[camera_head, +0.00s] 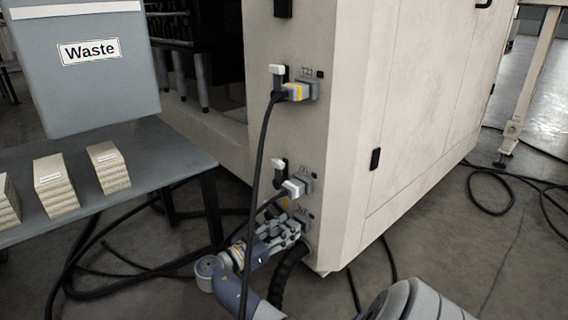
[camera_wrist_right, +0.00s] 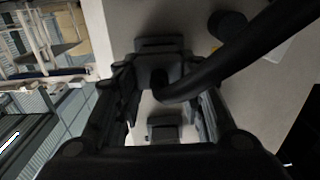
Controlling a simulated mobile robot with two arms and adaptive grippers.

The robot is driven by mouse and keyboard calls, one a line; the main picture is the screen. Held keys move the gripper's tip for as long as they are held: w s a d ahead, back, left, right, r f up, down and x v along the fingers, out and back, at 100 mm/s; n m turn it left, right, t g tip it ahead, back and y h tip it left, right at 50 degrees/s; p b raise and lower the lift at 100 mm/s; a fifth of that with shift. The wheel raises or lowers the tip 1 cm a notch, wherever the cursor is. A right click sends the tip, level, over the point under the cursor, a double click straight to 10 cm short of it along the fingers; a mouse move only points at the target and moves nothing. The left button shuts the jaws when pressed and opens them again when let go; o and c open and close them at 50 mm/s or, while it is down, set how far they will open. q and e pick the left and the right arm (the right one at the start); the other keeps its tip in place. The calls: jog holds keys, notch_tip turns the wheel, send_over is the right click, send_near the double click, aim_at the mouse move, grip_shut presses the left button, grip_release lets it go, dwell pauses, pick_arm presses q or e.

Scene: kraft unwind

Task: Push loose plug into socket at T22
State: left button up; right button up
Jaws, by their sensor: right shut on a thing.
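In the wrist view the fingers of the right gripper (camera_wrist_right: 160,84) are closed around a dark plug (camera_wrist_right: 157,67), with a thick black cable leading off to the upper right. The fingers hide much of the plug in the head view, and I cannot tell how far it sits in the socket. The small socket labels are too small to read. My left gripper is not in view.
The beige cabinet (camera_head: 400,110) stands right of the gripper. A black cable (camera_head: 257,165) hangs from the top plug across my arm. A grey table (camera_head: 150,150) with cardboard stacks (camera_head: 53,184) and a waste bin (camera_head: 85,80) is at left. Cables lie on the floor.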

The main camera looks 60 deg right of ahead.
jog(key=shift+d, duration=0.25)
dwell(0.7)
jog(key=o, duration=1.3)
